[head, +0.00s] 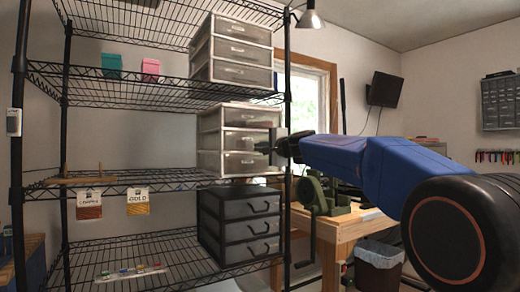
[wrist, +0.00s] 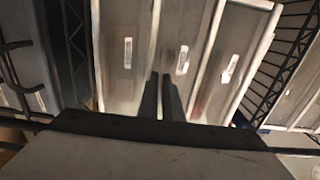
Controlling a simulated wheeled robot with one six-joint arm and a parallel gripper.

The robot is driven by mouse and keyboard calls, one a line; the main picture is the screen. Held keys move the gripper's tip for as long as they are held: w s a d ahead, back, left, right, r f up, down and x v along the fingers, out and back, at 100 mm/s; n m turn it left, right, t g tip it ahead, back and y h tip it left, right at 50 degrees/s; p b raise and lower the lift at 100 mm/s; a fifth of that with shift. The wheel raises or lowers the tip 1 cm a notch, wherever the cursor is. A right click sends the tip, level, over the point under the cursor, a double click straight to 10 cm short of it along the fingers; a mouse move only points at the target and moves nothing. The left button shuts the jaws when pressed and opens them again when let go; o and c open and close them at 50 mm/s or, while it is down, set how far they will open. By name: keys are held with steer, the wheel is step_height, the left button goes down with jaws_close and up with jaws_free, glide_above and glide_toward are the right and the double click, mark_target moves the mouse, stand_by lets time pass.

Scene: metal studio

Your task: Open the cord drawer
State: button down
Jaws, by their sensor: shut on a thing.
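A white-framed unit with three grey drawers (head: 208,142) stands on the middle shelf of a black wire rack; no readable label tells which is the cord drawer. My gripper (head: 270,147) reaches in from the right at its middle drawer (head: 235,140). In the wrist view the picture is turned, with the drawers side by side. There my gripper's dark fingers (wrist: 162,82) are close together at the middle drawer (wrist: 192,28), beside its pale handle (wrist: 182,60). They are shut on that handle, though the contact is hard to see. The drawer looks closed or nearly so.
A similar drawer unit (head: 233,50) stands on the shelf above, and a black drawer unit (head: 240,225) below. A rack post (head: 288,90) stands close to my arm. A wooden workbench (head: 340,228) with a green vise-like tool (head: 320,193) lies to the right.

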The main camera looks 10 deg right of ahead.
steer(key=v, duration=2)
steer(key=shift+s, duration=0.15)
steer(key=c, duration=1.9)
jaws_free()
steer(key=shift+c, duration=0.2)
steer(key=v, duration=1.7)
steer(key=shift+s, duration=0.15)
